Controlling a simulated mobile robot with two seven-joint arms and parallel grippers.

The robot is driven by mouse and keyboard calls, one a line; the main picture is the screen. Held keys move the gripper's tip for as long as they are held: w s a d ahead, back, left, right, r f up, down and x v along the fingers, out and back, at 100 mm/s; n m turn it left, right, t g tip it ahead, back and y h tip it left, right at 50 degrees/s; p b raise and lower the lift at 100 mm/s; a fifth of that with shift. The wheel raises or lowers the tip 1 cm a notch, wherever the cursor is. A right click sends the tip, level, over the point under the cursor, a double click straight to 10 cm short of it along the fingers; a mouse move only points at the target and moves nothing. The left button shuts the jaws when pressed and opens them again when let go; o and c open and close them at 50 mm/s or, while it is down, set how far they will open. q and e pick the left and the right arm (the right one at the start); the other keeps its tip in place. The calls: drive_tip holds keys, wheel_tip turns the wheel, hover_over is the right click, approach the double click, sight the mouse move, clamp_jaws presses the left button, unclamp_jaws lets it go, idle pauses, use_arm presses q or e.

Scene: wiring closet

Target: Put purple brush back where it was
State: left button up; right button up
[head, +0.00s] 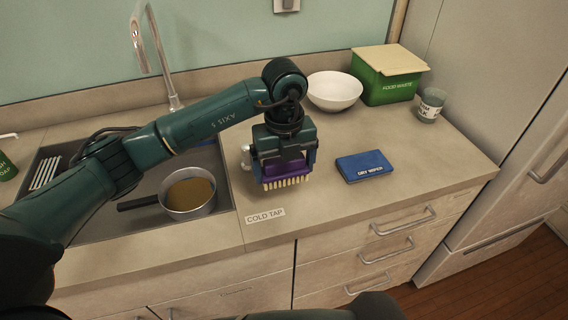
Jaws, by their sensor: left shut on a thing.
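The purple brush (287,170) shows in the head view, a purple block with pale bristles pointing down. My left gripper (285,160) is shut on it from above, over the counter just right of the sink. The bristles hang close above the counter or touch it; I cannot tell which. The gripper hides the top of the brush. A dark arm part shows at the bottom edge, but my right gripper is not in view.
A blue dry wipes pack (364,166) lies to the right. Behind stand a white bowl (334,91), a green food waste box (388,78) and a jar (431,104). A pan (189,193) is in the sink. A "cold tap" label (265,215) lies near the counter's front.

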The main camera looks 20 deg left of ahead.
sight(284, 181)
use_arm(q)
wheel_tip(284, 181, down, 5)
drive_tip(key=b, duration=0.3)
drive_tip(key=shift+r, duration=0.15)
drive_tip(key=shift+f+b, duration=0.65)
drive_tip(key=shift+f, duration=0.45)
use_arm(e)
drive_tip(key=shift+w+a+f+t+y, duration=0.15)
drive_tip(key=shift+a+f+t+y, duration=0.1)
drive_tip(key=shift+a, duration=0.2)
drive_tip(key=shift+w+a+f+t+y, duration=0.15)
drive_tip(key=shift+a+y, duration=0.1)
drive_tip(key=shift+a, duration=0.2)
use_arm(q)
drive_tip(key=shift+f, duration=0.15)
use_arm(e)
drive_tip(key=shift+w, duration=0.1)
use_arm(q)
drive_tip(key=shift+f+b, duration=0.3)
drive_tip(key=shift+b, duration=0.15)
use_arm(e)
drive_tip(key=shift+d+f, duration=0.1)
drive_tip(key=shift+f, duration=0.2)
use_arm(q)
drive_tip(key=o, duration=0.9)
drive_tip(key=shift+o, duration=0.2)
